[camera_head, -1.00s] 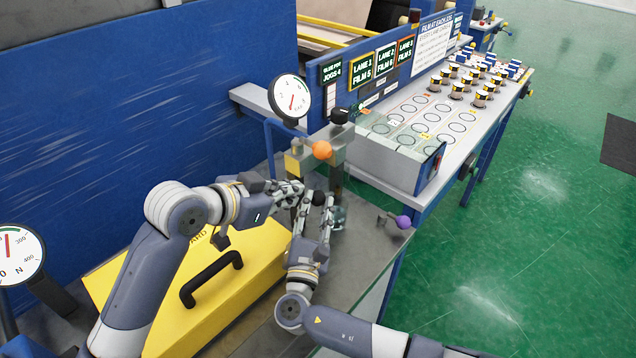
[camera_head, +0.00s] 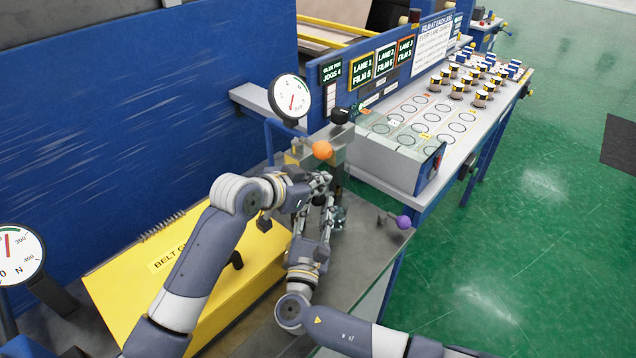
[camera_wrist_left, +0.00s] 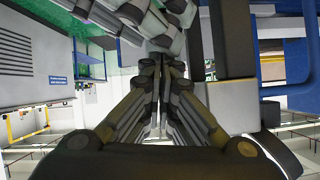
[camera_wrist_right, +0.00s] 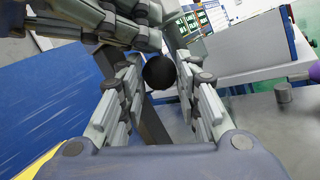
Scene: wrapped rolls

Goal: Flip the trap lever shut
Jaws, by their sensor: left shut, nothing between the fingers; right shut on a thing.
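A black ball knob (camera_wrist_right: 160,72) sits between the fingers of my right gripper (camera_wrist_right: 162,82) in the right wrist view, with a dark bar running down below it. In the head view my right gripper (camera_head: 326,205) reaches up from below and hides most of that knob. My left gripper (camera_head: 322,181) is shut and empty, just above and close to the right one; its closed fingers fill the middle of the left wrist view (camera_wrist_left: 161,68). An orange knob (camera_head: 322,150) and a purple knob (camera_head: 403,222) stand nearby. No label shows which is the trap lever.
A yellow belt guard (camera_head: 120,290) with a black handle lies at the lower left. A round gauge (camera_head: 290,97) stands behind the grippers. A clear-covered bench (camera_head: 400,165) is to the right, with several wrapped rolls (camera_head: 465,85) farther back. A dark metal top extends below the purple knob.

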